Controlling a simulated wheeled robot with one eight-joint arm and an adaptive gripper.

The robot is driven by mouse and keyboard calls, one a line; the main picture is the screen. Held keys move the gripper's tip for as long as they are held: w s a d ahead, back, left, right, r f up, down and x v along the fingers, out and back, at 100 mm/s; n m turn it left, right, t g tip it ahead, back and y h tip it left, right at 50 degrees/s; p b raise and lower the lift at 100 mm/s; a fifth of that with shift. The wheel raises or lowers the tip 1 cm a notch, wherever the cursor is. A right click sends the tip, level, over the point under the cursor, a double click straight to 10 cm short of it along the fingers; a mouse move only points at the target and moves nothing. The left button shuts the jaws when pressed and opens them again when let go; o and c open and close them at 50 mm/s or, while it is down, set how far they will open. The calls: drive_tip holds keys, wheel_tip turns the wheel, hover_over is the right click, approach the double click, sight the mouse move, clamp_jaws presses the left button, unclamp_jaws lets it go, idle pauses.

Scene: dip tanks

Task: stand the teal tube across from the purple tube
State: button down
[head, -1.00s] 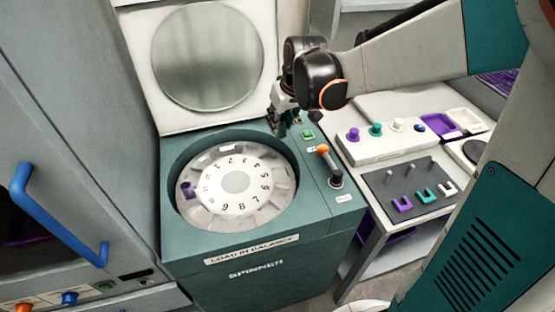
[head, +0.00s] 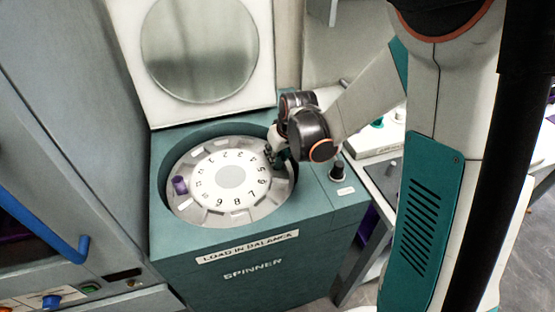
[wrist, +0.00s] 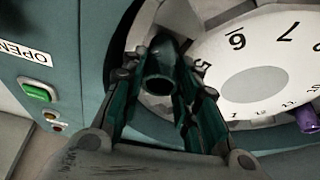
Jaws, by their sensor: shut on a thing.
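The purple tube (head: 180,185) stands in a slot at the left side of the white numbered rotor (head: 231,177). It also shows at the right edge of the wrist view (wrist: 306,117). My gripper (head: 274,158) is over the right rim of the rotor, roughly opposite the purple tube. In the wrist view my gripper (wrist: 163,88) is shut on the dark teal tube (wrist: 160,84), at a slot near the number 5. I cannot tell whether the tube's lower end is inside the slot. In the head view the gripper hides the teal tube.
The spinner (head: 262,248) has its round-windowed lid (head: 200,48) raised behind the bowl. A green button (wrist: 38,91) shows beside the bowl in the wrist view. A cabinet with a blue handle (head: 45,230) is close on the left.

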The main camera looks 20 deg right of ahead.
drive_tip(key=shift+f, duration=0.65)
drive_tip(key=shift+f, duration=0.15)
drive_tip(key=c, duration=1.2)
unclamp_jaws()
